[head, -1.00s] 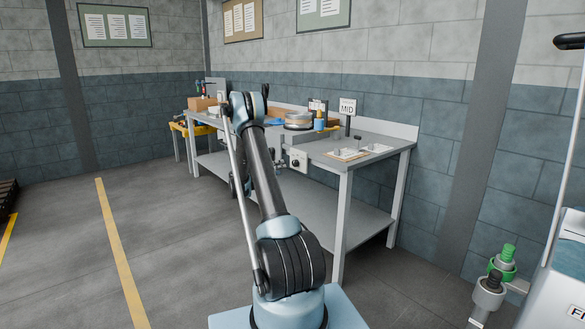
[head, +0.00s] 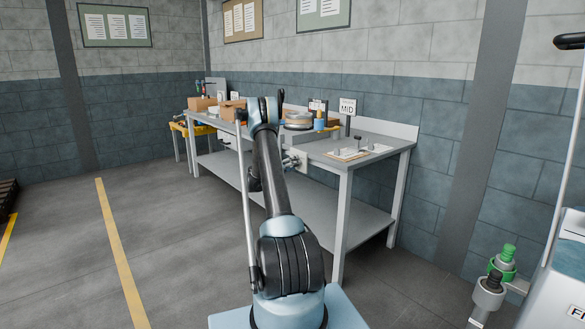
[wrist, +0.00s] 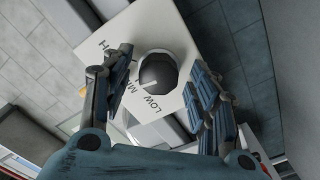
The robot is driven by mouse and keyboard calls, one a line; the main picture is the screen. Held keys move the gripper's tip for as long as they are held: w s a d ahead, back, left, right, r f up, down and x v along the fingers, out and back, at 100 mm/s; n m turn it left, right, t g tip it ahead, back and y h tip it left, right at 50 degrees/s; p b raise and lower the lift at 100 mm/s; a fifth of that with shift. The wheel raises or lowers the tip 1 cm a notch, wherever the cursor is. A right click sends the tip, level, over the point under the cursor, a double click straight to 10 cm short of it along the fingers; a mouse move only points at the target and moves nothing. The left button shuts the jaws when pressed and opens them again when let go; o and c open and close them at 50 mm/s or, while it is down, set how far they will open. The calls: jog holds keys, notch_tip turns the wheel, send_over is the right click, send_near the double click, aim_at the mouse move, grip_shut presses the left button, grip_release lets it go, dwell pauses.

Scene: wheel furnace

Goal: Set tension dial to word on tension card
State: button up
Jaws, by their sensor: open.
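The tension card (head: 347,107) stands on a post at the back of the workbench and reads MID. The tension dial (wrist: 158,74) is a dark round knob on a white plate (wrist: 120,38) lettered with H, M and LOW; part of the lettering is hidden by a finger. A pale mark on the knob points toward the lettered lower side, between the M and LOW; I cannot tell exactly which. In the head view the plate (head: 301,163) is on the bench front, partly behind my arm. My gripper (wrist: 161,64) is open, with its fingers on either side of the knob.
A lower shelf (head: 310,208) runs beneath the top. The floor (head: 180,240) left of my arm is clear.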

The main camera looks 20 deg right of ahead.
jog(key=c, duration=1.1)
jog(key=shift+o, duration=0.2)
jog(key=shift+n, duration=1.2)
jog(key=shift+w, duration=0.1)
jog(key=o, duration=1.1)
jog(key=shift+f, duration=0.1)
jog(key=shift+c, duration=0.2)
